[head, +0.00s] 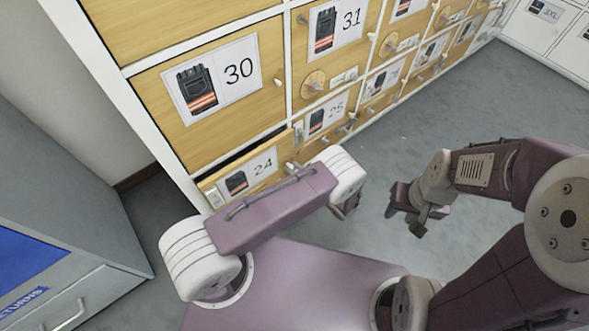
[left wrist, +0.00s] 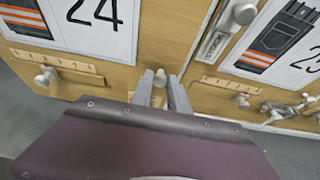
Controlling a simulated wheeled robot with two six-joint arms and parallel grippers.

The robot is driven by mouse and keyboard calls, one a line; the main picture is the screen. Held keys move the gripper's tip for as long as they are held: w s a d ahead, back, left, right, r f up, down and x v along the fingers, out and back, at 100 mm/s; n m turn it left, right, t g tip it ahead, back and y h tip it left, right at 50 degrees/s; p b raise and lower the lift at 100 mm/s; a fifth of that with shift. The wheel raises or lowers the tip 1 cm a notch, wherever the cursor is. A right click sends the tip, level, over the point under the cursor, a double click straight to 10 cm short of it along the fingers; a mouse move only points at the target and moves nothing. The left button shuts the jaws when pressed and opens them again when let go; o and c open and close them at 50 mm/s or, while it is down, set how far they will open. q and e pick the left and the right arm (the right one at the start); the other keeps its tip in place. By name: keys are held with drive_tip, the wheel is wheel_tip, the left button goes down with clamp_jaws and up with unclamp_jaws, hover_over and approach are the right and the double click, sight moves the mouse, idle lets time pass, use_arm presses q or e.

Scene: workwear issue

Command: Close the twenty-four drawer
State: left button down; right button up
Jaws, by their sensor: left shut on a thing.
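The drawer labelled 24 (head: 212,192) is low in the wooden cabinet and stands out a little, with a dark gap above its front. Its label shows a dark trouser picture with orange bands, and it shows close up in the left wrist view (left wrist: 117,78). My left gripper (left wrist: 162,92) is shut on the drawer's small knob (left wrist: 160,76), at the right side of the front. In the head view my left arm covers part of the drawer. My right gripper (head: 406,212) is open and empty above the floor, away from the cabinet.
Drawer 30 (head: 262,92) is above and drawer 25 (head: 340,103) is to the right, with knobs and small fittings sticking out. A grey returns bin (head: 110,240) stands at the left. Grey floor (head: 480,105) is clear at the right.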

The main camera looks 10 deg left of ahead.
sight(287, 162)
use_arm(q)
drive_tip(key=w+a, duration=0.2)
drive_tip(key=a, duration=0.1)
drive_tip(key=shift+w+a, duration=0.1)
drive_tip(key=shift+w, duration=0.2)
drive_tip(key=c, duration=1.3)
unclamp_jaws()
drive_tip(key=shift+a, duration=0.1)
